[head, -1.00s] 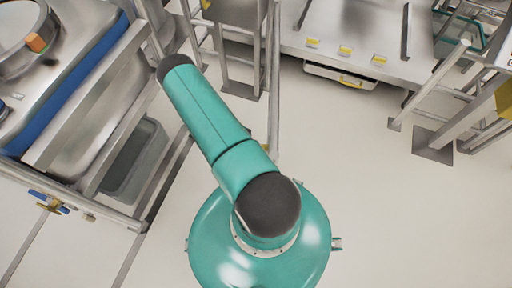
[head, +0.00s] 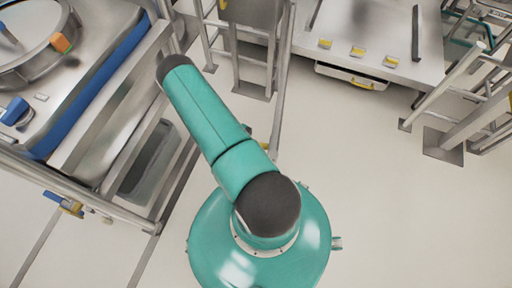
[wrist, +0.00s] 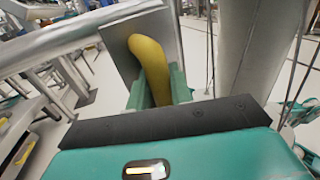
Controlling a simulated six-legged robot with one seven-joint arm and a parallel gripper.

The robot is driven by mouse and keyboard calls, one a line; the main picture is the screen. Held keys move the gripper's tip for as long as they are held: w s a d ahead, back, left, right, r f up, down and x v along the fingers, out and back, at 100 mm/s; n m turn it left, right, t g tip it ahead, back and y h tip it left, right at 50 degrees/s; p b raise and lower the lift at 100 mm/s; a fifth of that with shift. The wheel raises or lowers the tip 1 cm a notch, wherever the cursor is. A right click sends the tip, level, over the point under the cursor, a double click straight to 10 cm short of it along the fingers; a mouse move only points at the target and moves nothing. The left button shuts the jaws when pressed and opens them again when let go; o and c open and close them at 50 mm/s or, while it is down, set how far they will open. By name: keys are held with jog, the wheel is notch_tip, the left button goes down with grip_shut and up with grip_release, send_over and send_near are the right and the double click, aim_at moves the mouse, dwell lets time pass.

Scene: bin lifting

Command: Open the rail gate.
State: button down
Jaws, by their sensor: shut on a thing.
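In the wrist view my gripper (wrist: 158,98) is shut on a curved yellow handle (wrist: 150,60). Its teal fingers sit on both sides of the handle's lower part. The handle stands in front of a grey metal plate (wrist: 118,50), and a round metal rail (wrist: 60,42) runs to the left from there. In the head view metal rails with a grey panel (head: 256,12) stand at the top centre, beyond my arm. My gripper and the handle do not show clearly there. I cannot tell how far the gate stands open.
A steel bench with a blue edge (head: 105,75) stands close on the left, with a grey bin (head: 150,160) beneath it. A metal platform (head: 375,30) is at the upper right. Railing posts (head: 450,140) stand at the far right. The pale floor (head: 400,220) at lower right is clear.

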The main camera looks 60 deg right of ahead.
jog(key=shift+s, duration=0.15)
dwell(0.5)
jog(key=c, duration=1.3)
grip_release()
jog(key=shift+w, duration=0.2)
jog(key=w, duration=1.3)
jog(key=shift+w, duration=0.4)
